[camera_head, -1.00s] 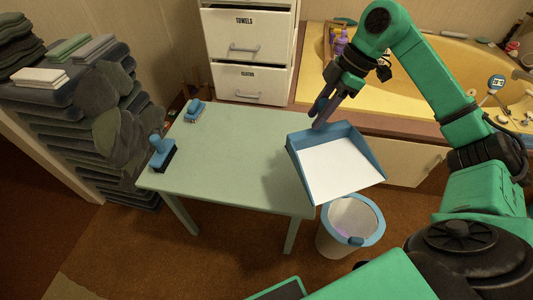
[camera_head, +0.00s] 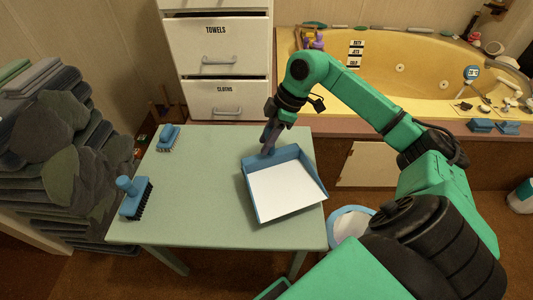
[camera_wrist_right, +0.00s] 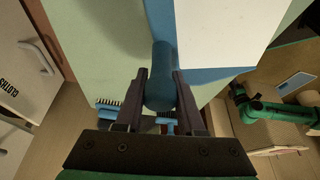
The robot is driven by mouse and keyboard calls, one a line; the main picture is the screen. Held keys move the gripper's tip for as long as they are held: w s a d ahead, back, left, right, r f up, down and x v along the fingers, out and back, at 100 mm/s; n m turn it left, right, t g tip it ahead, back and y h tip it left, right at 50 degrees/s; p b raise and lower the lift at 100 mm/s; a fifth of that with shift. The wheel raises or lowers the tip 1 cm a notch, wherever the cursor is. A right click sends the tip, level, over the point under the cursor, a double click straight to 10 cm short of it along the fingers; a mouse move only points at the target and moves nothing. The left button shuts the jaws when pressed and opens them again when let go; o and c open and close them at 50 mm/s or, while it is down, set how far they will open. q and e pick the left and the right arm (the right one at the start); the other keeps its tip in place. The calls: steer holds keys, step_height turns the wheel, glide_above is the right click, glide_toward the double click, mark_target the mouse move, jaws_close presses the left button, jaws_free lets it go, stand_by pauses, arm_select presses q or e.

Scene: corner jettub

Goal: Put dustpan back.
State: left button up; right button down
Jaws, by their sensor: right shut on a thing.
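The dustpan (camera_head: 285,190) is blue with a white inner face. In the head view it is at the right part of the green table (camera_head: 190,215), overlapping its front right edge. I cannot tell whether it touches the top. In the right wrist view the handle (camera_wrist_right: 160,75) lies between the two dark fingers of the gripper (camera_wrist_right: 160,90).
Two blue brushes, one upright (camera_head: 133,198) and one low (camera_head: 168,138), are on the table's left side. The middle of the table is clear. A blue-rimmed bucket (camera_head: 352,221) is partly hidden by my arm. Drawers (camera_head: 222,98) and the yellow tub (camera_head: 405,95) stand behind.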

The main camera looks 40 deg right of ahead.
steer(key=shift+f+b, duration=0.45)
steer(key=shift+f, duration=1.85)
steer(key=c, duration=0.5)
jaws_free()
arm_select(q)
steer(key=r, duration=0.3)
steer(key=shift+w+d, duration=0.25)
steer(key=shift+w, duration=0.05)
arm_select(e)
steer(key=shift+r, duration=0.15)
arm_select(q)
steer(key=f, duration=0.1)
steer(key=f+p, duration=0.1)
steer(key=f, duration=0.1)
steer(key=shift+s+a+f, duration=0.25)
steer(key=shift+s+a, duration=0.1)
steer(key=shift+s, duration=0.05)
arm_select(e)
steer(key=v, duration=1.2)
arm_select(q)
steer(key=shift+p, duration=0.35)
